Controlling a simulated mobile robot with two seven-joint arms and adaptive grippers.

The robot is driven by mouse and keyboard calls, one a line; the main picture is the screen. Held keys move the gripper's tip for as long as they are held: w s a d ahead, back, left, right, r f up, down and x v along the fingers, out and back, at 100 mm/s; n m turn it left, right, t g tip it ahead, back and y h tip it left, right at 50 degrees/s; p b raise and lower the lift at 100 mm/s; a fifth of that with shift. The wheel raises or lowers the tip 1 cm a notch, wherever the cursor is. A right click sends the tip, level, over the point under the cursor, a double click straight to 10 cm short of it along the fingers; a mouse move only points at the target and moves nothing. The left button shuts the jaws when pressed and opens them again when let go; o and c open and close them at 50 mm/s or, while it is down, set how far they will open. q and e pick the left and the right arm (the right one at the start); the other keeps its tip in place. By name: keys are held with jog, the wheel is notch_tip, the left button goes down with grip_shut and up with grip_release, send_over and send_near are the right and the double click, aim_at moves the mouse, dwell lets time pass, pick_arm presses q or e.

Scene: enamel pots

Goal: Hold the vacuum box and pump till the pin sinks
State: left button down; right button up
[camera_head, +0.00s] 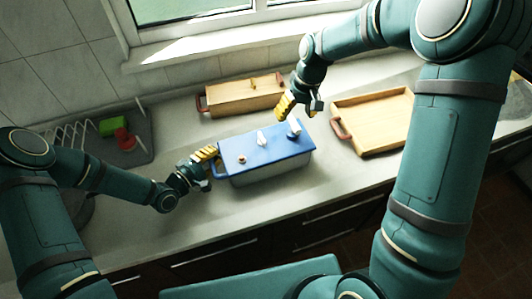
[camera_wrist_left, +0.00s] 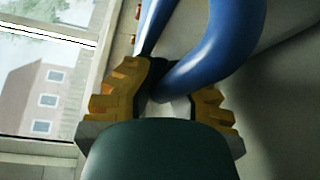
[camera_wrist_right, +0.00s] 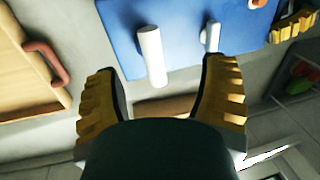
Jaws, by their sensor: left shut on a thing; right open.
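The vacuum box (camera_head: 268,172) is a grey box with a blue lid (camera_head: 246,147) on the counter. My left gripper (camera_head: 207,156) is shut on its blue side handle, which fills the left wrist view (camera_wrist_left: 225,40). A small orange-red pin (camera_head: 242,159) shows near the lid's left end; how far it stands up is too small to tell. A white knob (camera_head: 262,138) is mid-lid. A white upright cylinder, likely the pump (camera_head: 294,129), is at the right end. My right gripper (camera_head: 300,110) is open above that end; in the right wrist view the white cylinder (camera_wrist_right: 151,55) shows beyond and between its fingertips, apparently untouched.
A closed wooden box (camera_head: 243,97) with red handles stands behind the vacuum box. An open wooden tray (camera_head: 372,122) with a red handle lies to the right. The counter front is clear.

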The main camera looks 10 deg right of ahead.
dwell(0.5)
notch_tip(320, 180, up, 7)
jog(key=d, duration=0.1)
jog(key=shift+d, duration=0.15)
dwell(0.6)
jog(key=shift+w, duration=0.1)
notch_tip(320, 180, up, 12)
jog(key=d, duration=0.2)
jog(key=shift+d+f, duration=0.15)
dwell(0.6)
